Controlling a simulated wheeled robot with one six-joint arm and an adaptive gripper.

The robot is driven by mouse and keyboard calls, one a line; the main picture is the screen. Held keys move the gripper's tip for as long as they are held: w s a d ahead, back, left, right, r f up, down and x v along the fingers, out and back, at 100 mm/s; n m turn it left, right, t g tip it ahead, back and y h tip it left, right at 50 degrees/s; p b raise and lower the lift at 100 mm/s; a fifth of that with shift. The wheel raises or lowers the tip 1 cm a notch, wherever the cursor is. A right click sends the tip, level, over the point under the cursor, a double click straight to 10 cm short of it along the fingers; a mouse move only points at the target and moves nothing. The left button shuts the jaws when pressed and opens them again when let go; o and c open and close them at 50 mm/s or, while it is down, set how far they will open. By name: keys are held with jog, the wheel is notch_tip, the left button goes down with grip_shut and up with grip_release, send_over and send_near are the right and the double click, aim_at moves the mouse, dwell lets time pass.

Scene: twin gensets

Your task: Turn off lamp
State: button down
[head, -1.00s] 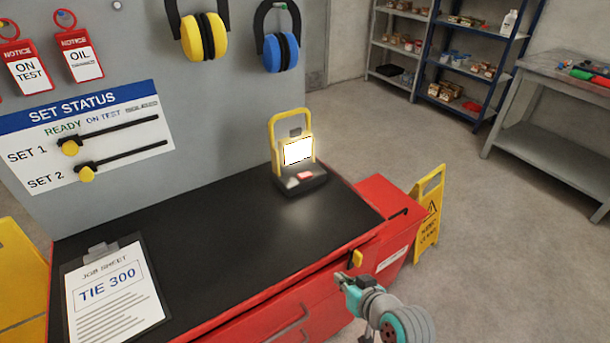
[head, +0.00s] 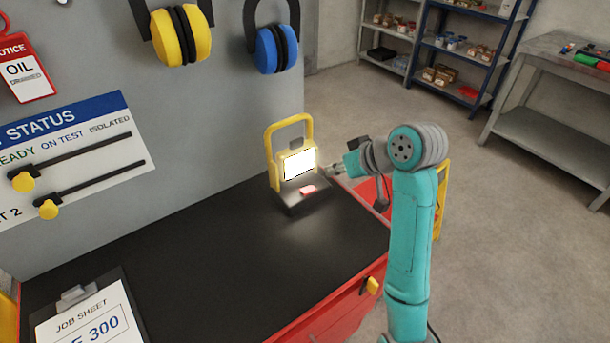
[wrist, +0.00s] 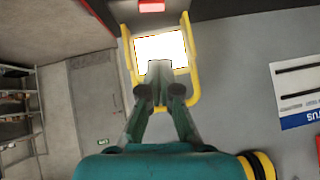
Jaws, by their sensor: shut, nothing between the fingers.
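The lamp (head: 297,163) has a yellow frame and a bright, lit white panel, and stands at the back right of the black bench top. A red switch (head: 308,190) lies on its dark base, in front of the panel. My gripper (head: 330,170) is just right of the lamp in the head view, small and partly blurred there. In the wrist view my gripper (wrist: 160,92) is shut and empty, its fingers overlapping the lower part of the lit lamp panel (wrist: 160,48). The red switch (wrist: 151,6) shows at the top edge of that view. I cannot tell whether the fingers touch the lamp.
The black bench top (head: 190,250) is mostly clear, with a job sheet clipboard (head: 90,318) at its front left. A grey panel with yellow ear defenders (head: 181,35) and blue ear defenders (head: 276,48) rises behind. A yellow floor sign (head: 441,198) stands right of the bench.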

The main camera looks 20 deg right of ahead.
send_over(302, 188)
jog(key=s+d, duration=0.2)
jog(key=s, duration=0.1)
notch_tip(302, 188, down, 6)
jog(key=f, duration=0.3)
jog(key=shift+w+a+f, duration=0.2)
jog(key=shift+w, duration=0.1)
jog(key=shift+a+f, duration=0.1)
jog(key=shift+f, duration=0.5)
